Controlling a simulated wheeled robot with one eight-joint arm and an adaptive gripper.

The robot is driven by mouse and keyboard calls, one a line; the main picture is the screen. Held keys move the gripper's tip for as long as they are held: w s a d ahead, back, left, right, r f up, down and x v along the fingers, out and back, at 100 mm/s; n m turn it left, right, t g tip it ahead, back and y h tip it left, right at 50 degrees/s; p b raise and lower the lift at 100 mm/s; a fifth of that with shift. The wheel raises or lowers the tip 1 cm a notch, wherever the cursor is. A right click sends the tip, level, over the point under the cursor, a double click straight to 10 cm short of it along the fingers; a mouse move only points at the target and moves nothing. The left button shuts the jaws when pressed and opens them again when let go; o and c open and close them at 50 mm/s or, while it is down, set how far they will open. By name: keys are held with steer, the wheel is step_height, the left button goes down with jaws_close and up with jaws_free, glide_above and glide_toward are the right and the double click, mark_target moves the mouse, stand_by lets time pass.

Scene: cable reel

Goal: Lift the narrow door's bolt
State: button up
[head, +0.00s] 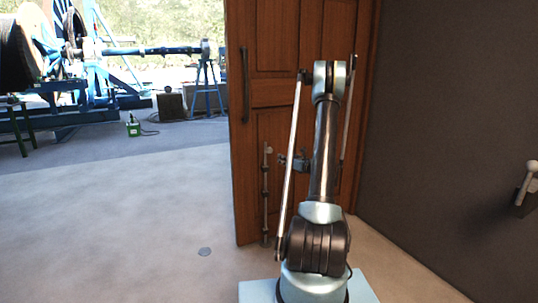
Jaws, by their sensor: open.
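The narrow door (275,95) is brown panelled wood and stands at the middle of the head view, with a long dark pull handle (245,85) near its left edge. Its bolt (265,200) is an upright metal rod low on the door, close to the left edge, with its lower end near the floor. My gripper (284,160) is just right of the bolt's upper part, at about the same height. It is open; my arm hides part of it. I cannot tell whether its fingers touch the bolt.
Blue reel machinery (150,50) and a green box (133,127) are beyond the opening. The left floor is clear.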

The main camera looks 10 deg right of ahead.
mark_target(269, 151)
steer(key=shift+m+t, duration=0.4)
steer(key=shift+m, duration=0.3)
steer(key=x, duration=0.5)
steer(key=d+f+x, duration=0.1)
steer(key=x, duration=1.1)
steer(key=shift+w+d+f, duration=0.1)
steer(key=shift+w+f, duration=0.2)
steer(key=shift+w, duration=0.25)
